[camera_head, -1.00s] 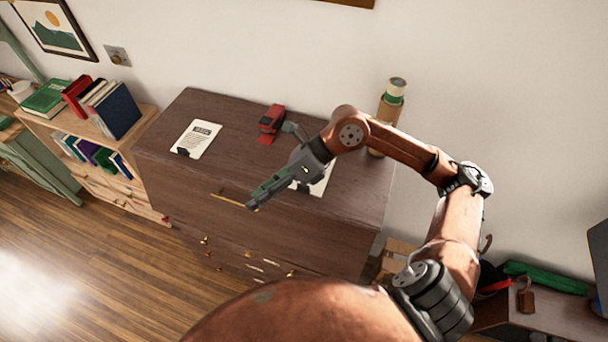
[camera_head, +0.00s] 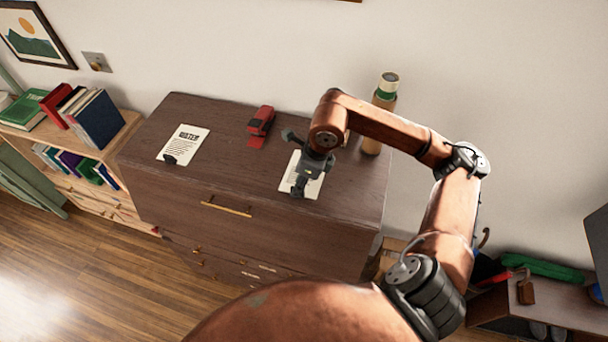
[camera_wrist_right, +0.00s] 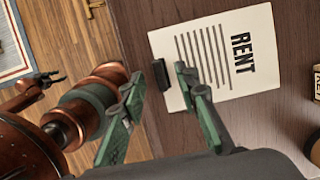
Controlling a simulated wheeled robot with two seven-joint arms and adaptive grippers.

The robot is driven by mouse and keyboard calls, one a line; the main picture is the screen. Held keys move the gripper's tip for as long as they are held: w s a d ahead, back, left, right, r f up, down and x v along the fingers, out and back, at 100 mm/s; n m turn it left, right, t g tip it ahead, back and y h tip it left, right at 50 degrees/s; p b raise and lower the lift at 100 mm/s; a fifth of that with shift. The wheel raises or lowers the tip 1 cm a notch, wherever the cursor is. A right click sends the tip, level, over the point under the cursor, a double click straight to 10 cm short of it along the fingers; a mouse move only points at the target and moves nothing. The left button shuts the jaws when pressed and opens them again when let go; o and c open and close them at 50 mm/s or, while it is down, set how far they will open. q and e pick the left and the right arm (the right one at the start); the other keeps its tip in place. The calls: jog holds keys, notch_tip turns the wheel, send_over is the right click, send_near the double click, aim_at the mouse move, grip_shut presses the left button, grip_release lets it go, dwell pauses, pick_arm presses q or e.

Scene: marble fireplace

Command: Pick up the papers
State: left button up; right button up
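A white paper (camera_head: 312,188) lies on the right part of the dark wooden dresser top. The right wrist view shows it as a sheet headed RENT (camera_wrist_right: 240,60) with a black clip (camera_wrist_right: 161,75) at one edge. My right gripper (camera_head: 298,190) points down over this paper and partly covers it. In the right wrist view the green fingers (camera_wrist_right: 160,88) are apart, with the clip between their tips. A second printed paper (camera_head: 183,145) with a black clip lies at the dresser's left. A dark claw (camera_wrist_right: 48,79), perhaps my left gripper, shows small in the right wrist view.
A red object (camera_head: 261,122) sits on the dresser (camera_head: 240,175) between the papers. A tan cylinder (camera_head: 376,130) stands at the back right corner. A shelf with books (camera_head: 97,118) stands left, and a low bench (camera_head: 540,305) stands right.

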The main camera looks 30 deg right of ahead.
jog(key=shift+f, duration=0.45)
grip_shut()
